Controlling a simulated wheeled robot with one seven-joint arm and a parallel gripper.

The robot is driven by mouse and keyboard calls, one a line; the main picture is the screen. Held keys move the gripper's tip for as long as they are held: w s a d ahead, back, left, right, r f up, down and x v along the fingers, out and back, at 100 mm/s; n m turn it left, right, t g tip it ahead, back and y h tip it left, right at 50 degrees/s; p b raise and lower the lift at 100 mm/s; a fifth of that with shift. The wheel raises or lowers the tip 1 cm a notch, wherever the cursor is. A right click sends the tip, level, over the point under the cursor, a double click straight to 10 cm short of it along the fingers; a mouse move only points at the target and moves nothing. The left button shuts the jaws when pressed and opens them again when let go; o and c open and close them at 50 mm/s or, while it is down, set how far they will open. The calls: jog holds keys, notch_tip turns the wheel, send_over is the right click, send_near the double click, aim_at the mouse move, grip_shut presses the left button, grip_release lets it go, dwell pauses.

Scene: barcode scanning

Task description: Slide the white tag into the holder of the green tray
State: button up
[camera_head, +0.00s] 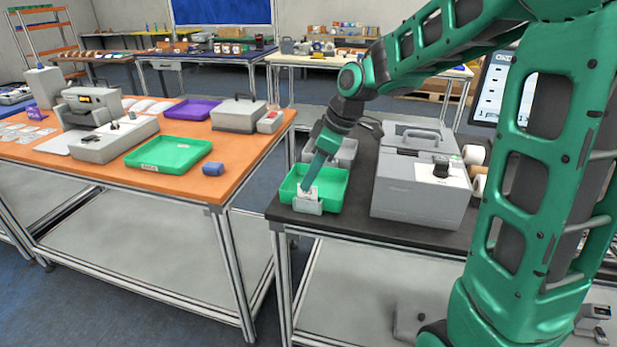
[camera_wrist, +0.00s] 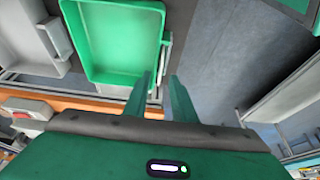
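The green tray (camera_head: 340,185) sits at the left end of the dark table. Its pale holder (camera_head: 308,207) is on the tray's near wall. The white tag (camera_head: 308,193) stands upright at the holder, with its upper part showing above it. How deep it sits is unclear. My gripper (camera_head: 307,185) points down over this wall, close to the tag. In the wrist view the fingers (camera_wrist: 160,76) stand apart with a gap between them, beside the green tray (camera_wrist: 115,45). The holder (camera_wrist: 166,50) shows there edge-on; the tag cannot be made out.
A grey case (camera_head: 425,185) stands right of the tray, and a grey bin (camera_head: 347,153) behind it. The orange table (camera_head: 215,180) at left holds another green tray (camera_head: 168,154), a purple tray (camera_head: 192,109) and devices. Open floor lies between the tables.

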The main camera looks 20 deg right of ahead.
jog(key=v, duration=1)
jog(key=shift+d, duration=0.1)
jog(key=s+d+f+m+g+h, duration=0.1)
jog(key=s+d+f+m, duration=0.2)
jog(key=s, duration=0.6)
jog(key=s+d+f+m+h, duration=0.1)
jog(key=s+d+f+m, duration=0.3)
jog(key=s+d+m, duration=0.2)
jog(key=s+d+f+m+g+h, duration=0.1)
jog(key=s+d+f+m, duration=0.3)
jog(key=s+m, duration=0.4)
jog(key=s, duration=0.5)
jog(key=shift+s+d+g, duration=0.2)
jog(key=shift+s+g, duration=0.1)
jog(key=shift+f, duration=0.1)
